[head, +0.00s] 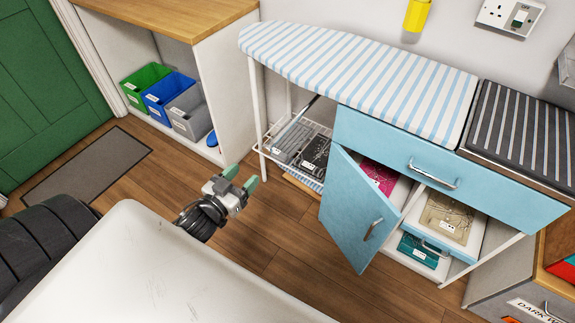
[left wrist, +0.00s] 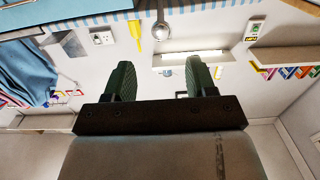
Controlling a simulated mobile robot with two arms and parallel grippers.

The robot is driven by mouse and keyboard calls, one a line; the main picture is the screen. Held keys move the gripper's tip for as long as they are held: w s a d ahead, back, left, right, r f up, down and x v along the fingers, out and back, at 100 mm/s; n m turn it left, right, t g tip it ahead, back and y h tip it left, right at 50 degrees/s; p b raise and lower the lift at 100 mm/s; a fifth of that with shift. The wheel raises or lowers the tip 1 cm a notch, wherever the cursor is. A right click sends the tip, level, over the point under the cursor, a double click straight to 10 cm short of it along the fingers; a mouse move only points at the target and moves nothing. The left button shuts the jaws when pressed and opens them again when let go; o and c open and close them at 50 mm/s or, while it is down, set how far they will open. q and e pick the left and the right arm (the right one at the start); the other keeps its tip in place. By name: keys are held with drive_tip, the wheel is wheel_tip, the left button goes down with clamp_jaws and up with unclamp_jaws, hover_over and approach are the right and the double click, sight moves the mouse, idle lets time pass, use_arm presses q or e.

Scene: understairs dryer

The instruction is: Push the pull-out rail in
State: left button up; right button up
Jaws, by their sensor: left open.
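I cannot make out the pull-out rail for certain in either view. My left gripper (head: 241,178) is open and empty, above the wooden floor in the middle of the head view. Its two green fingers stand wide apart in the left wrist view (left wrist: 162,80), with nothing between them. In the head view it is left of the ironing board unit and apart from it. My right gripper is not in view.
A striped ironing board (head: 350,65) tops a blue unit whose door (head: 350,215) stands open into the floor space. A wire rack (head: 272,140) sits left of it. Green, blue and grey bins (head: 187,110) stand in a cabinet. Wooden floor (head: 285,220) is clear between.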

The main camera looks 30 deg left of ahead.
sight(265, 151)
use_arm(q)
drive_tip(key=w, duration=0.4)
drive_tip(key=shift+w+r, duration=0.15)
drive_tip(key=shift+w, duration=0.25)
drive_tip(key=w, duration=0.5)
drive_tip(key=shift+w+d, duration=0.1)
drive_tip(key=shift+d, duration=0.2)
drive_tip(key=shift+w, duration=0.45)
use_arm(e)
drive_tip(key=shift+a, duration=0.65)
use_arm(q)
clamp_jaws()
